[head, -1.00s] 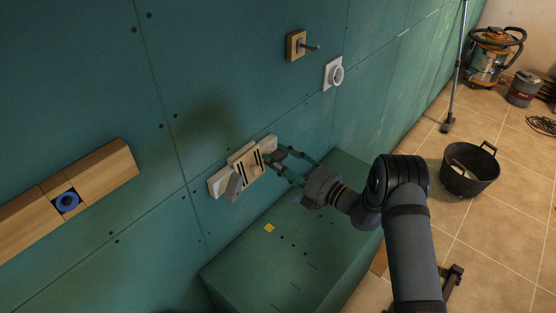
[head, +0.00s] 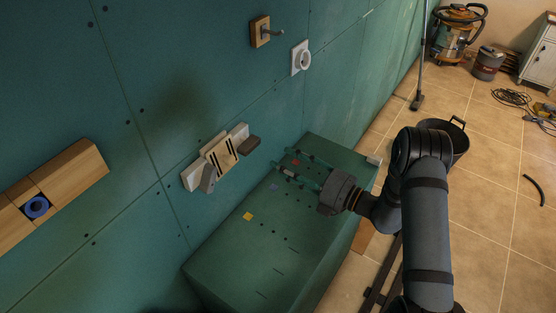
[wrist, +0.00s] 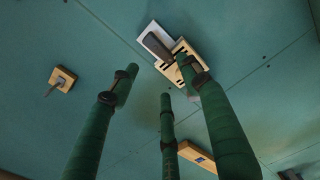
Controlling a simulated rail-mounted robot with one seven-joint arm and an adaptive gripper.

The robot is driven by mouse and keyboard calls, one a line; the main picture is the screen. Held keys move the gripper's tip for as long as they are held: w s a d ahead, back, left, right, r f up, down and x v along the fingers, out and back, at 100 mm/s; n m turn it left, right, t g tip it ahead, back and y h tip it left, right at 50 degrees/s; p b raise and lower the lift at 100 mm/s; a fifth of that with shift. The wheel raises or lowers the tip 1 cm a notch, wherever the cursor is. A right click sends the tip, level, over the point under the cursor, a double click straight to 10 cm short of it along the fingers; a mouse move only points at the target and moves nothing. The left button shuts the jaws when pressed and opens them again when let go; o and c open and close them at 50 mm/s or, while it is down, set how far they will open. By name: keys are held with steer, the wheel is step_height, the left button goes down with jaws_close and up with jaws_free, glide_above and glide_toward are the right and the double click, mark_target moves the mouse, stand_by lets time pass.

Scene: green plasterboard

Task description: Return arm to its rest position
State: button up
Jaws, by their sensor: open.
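My gripper (head: 290,164) has long green-wrapped fingers, spread apart and empty, above the green bench-like block (head: 235,255) and clear of the wall. The wall fixture (head: 219,155) lies to its left: a pale board with a wooden plate, dark slots, a grey piece (head: 208,178) at the left and a dark brown block (head: 250,145) at the right end. In the wrist view the fingers (wrist: 155,88) are apart, with the fixture (wrist: 188,60) beyond them and partly hidden by one finger. My arm reaches in from the lower right.
A wooden peg mount (head: 260,32) and a white round socket (head: 301,58) are on the wall above. A wooden bar with a blue ring (head: 36,207) is on the wall at left. A black bucket (head: 459,140) stands behind my arm.

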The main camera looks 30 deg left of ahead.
mark_target(251, 148)
steer(key=shift+a, duration=0.1)
steer(key=a, duration=1.2)
steer(key=shift+w, duration=0.25)
steer(key=shift+d, duration=0.1)
